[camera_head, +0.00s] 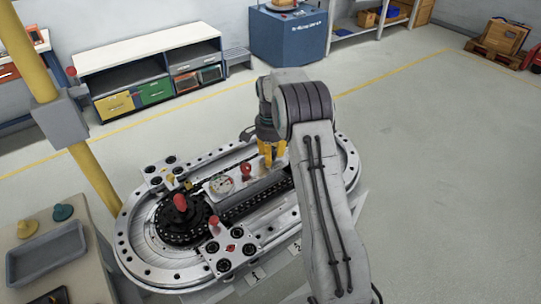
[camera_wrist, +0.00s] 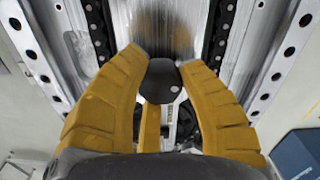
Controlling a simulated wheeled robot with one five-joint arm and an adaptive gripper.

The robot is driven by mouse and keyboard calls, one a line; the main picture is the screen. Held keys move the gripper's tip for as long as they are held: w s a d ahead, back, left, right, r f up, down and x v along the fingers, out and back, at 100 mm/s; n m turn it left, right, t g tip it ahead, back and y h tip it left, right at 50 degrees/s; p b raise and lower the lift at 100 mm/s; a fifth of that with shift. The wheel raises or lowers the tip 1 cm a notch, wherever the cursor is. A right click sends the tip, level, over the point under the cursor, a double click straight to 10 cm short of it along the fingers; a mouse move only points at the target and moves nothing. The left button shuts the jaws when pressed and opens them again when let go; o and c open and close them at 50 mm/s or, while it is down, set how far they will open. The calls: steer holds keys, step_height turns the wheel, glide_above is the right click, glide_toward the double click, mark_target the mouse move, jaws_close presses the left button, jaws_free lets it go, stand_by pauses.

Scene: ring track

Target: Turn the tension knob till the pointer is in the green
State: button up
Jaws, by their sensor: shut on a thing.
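The ring track (camera_head: 140,262) stands in the middle of the head view. My gripper (camera_head: 271,158), with yellow fingers, reaches down over its far right part. In the wrist view, my gripper (camera_wrist: 161,70) is shut on a dark rounded knob (camera_wrist: 160,84) with a small pale dot, seemingly the tension knob. The fingers hide the knob in the head view. A round pale gauge (camera_head: 222,185) sits on the track's middle plate, left of my gripper. Its pointer and green zone are too small to read.
A red knob (camera_head: 246,170) stands between the gauge and my gripper. A larger red knob (camera_head: 181,202) tops the dark sprocket at left. Another red knob (camera_head: 214,221) stands at the near side. A yellow post (camera_head: 95,180) rises at left.

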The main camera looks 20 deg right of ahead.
steer(key=n, duration=0.6)
steer(key=shift+f, duration=0.1)
steer(key=n, duration=0.5)
steer(key=shift+n+b, duration=0.3)
steer(key=shift+b, duration=0.05)
stand_by(0.4)
steer(key=o, duration=1.2)
